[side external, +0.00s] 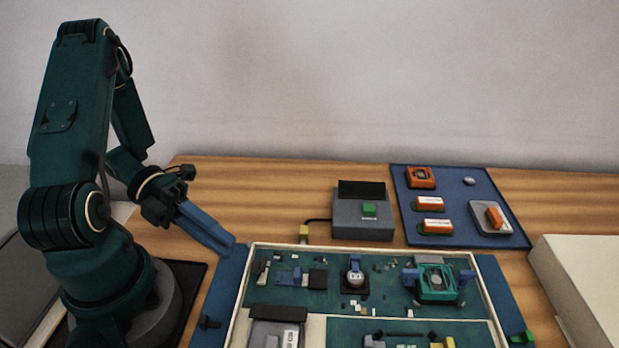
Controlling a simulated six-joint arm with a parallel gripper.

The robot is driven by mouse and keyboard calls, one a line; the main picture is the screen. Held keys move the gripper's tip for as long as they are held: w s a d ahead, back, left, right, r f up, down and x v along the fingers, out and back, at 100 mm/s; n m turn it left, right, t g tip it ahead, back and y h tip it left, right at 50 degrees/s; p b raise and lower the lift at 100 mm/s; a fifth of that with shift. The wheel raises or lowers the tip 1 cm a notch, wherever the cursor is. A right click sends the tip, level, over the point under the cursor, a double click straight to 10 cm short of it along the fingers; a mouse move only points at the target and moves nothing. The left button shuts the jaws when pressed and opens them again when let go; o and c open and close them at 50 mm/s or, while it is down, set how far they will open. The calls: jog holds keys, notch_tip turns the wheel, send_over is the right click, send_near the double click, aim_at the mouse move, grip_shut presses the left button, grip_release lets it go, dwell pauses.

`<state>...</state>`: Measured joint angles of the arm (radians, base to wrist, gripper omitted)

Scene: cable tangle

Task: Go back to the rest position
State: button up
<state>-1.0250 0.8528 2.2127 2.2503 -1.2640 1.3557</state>
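My gripper (229,246) is at the left, with long blue fingers pointing down and to the right. Its fingertips are by the upper left corner of a framed green board (330,309), near the blue strip at that side. The fingers look close together, but from this angle I cannot tell whether a gap lies between them. I see no object held in them. My arm is folded, with its elbow high.
The board carries small parts and a teal fan-like unit (437,282). A grey box with a green button (369,209) stands behind it. A blue mat (450,181) with orange parts lies at the back right. A white box (590,285) stands at the right edge. Wood (260,190) behind my gripper is clear.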

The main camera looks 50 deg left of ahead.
jog(key=shift+s+a+r, duration=0.15)
jog(key=shift+a, duration=0.2)
